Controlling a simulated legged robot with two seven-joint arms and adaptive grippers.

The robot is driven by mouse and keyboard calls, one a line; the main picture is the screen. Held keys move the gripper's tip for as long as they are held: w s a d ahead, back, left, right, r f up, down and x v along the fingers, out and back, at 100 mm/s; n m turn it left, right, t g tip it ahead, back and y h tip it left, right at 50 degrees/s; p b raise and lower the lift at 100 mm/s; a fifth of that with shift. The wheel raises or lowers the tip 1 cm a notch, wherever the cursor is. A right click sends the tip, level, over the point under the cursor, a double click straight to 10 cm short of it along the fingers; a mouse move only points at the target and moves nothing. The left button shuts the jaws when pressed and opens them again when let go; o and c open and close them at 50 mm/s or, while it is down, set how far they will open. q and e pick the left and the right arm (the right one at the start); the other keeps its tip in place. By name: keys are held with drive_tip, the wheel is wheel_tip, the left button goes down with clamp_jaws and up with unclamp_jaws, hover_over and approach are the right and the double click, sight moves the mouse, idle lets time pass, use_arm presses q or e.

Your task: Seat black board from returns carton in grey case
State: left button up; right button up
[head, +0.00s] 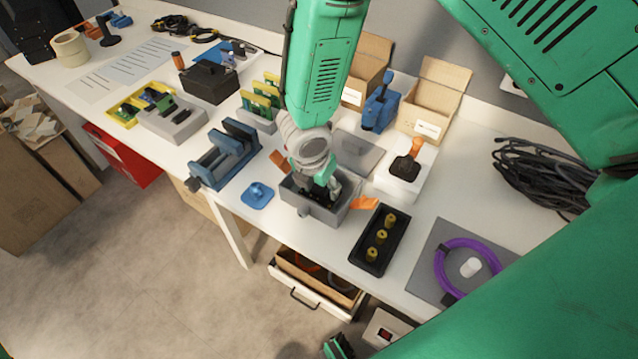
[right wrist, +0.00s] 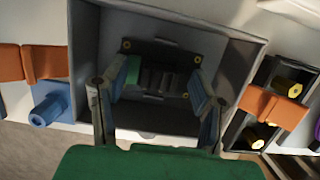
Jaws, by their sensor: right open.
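The grey case (head: 318,207) stands open near the front edge of the bench. The black board (right wrist: 160,70) lies inside it in the right wrist view, with brass-coloured spots at its corners. I cannot tell whether it is fully seated. My right gripper (head: 318,190) reaches down into the case. Its fingers (right wrist: 155,95) are apart, one at each side of the board, and show no grip on it. Two open cartons stand at the back, one (head: 367,62) behind my arm and one (head: 432,100) to its right. Their labels are unreadable.
Orange tabs (head: 364,203) flank the case. A flat grey panel (head: 357,153) lies behind it. A black tray (head: 378,240) with brass pieces is to the right, a blue vise (head: 225,155) to the left. Black cables (head: 540,175) and a purple coil (head: 465,265) lie further right.

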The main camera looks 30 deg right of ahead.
drive_tip(key=v, duration=1.2)
drive_tip(key=shift+f, duration=0.1)
